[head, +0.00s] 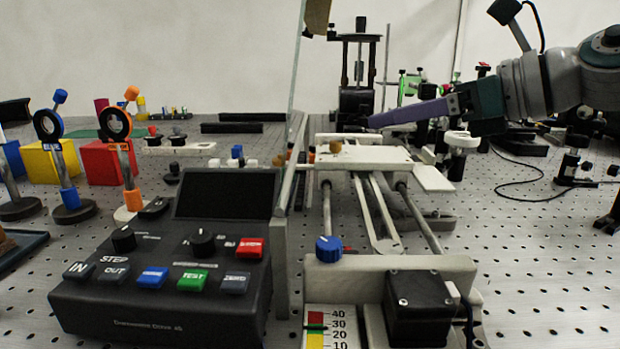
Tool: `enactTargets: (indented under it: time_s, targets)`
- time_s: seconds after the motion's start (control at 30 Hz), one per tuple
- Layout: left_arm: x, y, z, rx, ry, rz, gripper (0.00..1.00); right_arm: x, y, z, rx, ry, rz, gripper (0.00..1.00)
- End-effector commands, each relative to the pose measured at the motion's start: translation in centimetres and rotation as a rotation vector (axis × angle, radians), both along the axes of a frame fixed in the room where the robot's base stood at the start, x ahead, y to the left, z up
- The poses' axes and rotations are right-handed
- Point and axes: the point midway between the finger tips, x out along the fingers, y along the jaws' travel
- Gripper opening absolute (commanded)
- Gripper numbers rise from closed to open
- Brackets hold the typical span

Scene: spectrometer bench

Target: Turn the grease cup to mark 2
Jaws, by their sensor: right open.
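No part is labelled as the grease cup, and no mark 2 can be read. A small blue ribbed knob (328,249) stands on the near end block of the slide rail, left of the black motor. A white round-capped part (461,142) stands at the right of the slide carriage; I cannot tell which of the two is the cup. My right gripper (376,121) reaches in from the right with purple fingers, seen side-on, above the far side of the carriage. My left gripper is out of view.
A black control box (165,318) with coloured buttons fills the near left. A clear upright panel (295,75) separates it from the slide carriage (362,155). Posts and coloured blocks stand at left. The perforated bench (550,265) is largely clear at the near right; a black cable lies farther back.

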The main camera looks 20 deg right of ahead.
Motion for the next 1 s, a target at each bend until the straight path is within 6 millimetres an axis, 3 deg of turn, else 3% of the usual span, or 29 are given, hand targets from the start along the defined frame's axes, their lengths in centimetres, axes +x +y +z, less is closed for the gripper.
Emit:
enactTargets:
  time_s: [0.03, 0.17, 0.7, 1.0]
  targets:
    - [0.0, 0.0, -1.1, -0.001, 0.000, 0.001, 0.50, -0.3, -0.4, -0.8, -0.018, 0.015, 0.015, 0.53]
    - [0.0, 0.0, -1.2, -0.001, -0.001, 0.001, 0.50, -0.5, -0.5, -0.9, -0.036, 0.043, 0.035, 0.53]
    - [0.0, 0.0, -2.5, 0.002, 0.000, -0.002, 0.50, 5.4, 4.5, -4.2, -0.035, 0.044, 0.036, 0.53]
    - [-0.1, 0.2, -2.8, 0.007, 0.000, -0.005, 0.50, 6.3, 5.2, -4.5, -0.037, 0.043, 0.037, 0.53]
